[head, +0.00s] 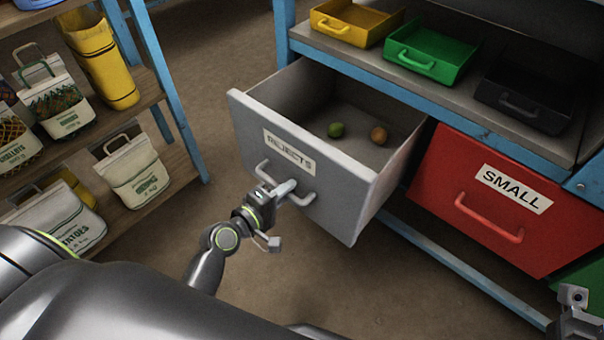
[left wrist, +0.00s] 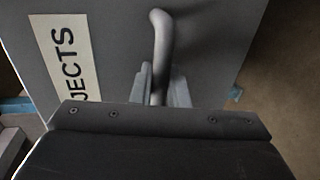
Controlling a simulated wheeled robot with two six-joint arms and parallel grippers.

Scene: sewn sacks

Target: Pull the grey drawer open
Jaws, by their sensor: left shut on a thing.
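The grey drawer (head: 357,185) labelled REJECTS is pulled well out of the blue-framed bench. In the left wrist view the handle (left wrist: 160,40) runs between the two fingers, beside the partly hidden label (left wrist: 65,55). My right gripper (head: 574,300) shows only in part at the lower right corner, and its jaws are not clear.
A red drawer (head: 480,205) labelled SMALL is beside the grey one, closed. Yellow (head: 350,22), green (head: 428,52) and black (head: 525,92) trays stand on the bench above. A shelf (head: 165,195) with sacks is at left. Bare floor lies below the open drawer.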

